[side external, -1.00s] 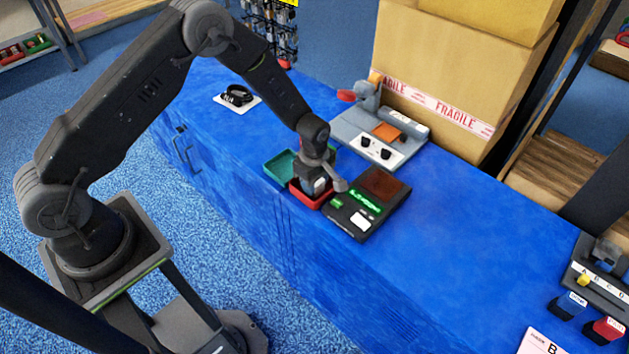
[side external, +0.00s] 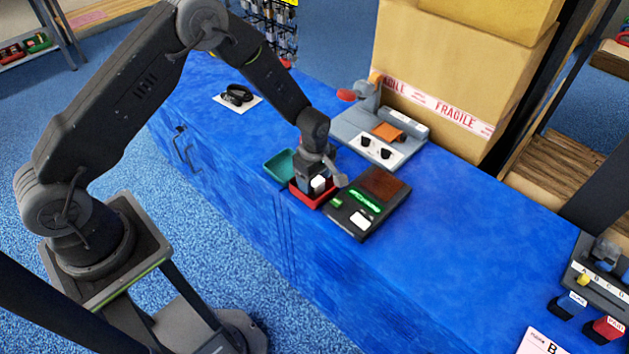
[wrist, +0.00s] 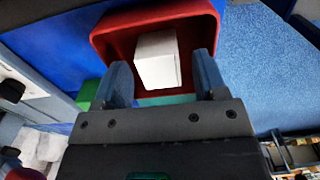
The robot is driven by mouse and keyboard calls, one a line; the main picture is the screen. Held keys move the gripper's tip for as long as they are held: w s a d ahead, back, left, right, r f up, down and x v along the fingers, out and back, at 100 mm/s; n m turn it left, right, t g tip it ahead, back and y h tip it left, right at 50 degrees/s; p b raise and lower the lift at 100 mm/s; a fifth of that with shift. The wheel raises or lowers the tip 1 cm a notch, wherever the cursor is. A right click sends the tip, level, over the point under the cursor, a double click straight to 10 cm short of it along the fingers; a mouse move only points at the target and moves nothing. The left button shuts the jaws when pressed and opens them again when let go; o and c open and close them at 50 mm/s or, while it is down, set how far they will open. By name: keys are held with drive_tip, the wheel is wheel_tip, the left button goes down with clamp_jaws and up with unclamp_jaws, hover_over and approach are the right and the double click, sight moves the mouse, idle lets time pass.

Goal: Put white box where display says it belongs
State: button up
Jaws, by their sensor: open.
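The white box (wrist: 157,60) lies inside the red tray (wrist: 205,12) in the wrist view. In the side view the white box (side external: 319,184) shows beside my gripper's fingers, over the red tray (side external: 318,203). My gripper (wrist: 163,85) is open, with one finger on each side of the box's near end; whether they touch it is unclear. A green tray (side external: 278,168) stands next to the red one, partly behind my gripper. The display (side external: 363,199) on a dark device glows green, its text too small to read. That device also has a brown plate (side external: 383,185).
A grey machine (side external: 385,125) and a card with sunglasses (side external: 376,150) stand behind. A large carton (side external: 440,65) is at the back. Bins labelled by letters (side external: 590,275) are at far right. The blue counter (side external: 470,235) is clear between.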

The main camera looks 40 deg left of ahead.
wheel_tip(320, 180, up, 20)
drive_tip(key=s+m+t, duration=0.1)
drive_tip(key=s+m, duration=0.2)
drive_tip(key=s+a+r+m+t, duration=0.1)
drive_tip(key=s+r+m+t, duration=0.1)
drive_tip(key=s+r+m, duration=0.5)
drive_tip(key=s+a+r+m+t, duration=0.1)
drive_tip(key=s+r+m, duration=0.6)
drive_tip(key=s, duration=0.8)
drive_tip(key=shift+s+a+r+m+t, duration=0.25)
drive_tip(key=shift+r+m+t, duration=0.2)
drive_tip(key=shift+t, duration=0.35)
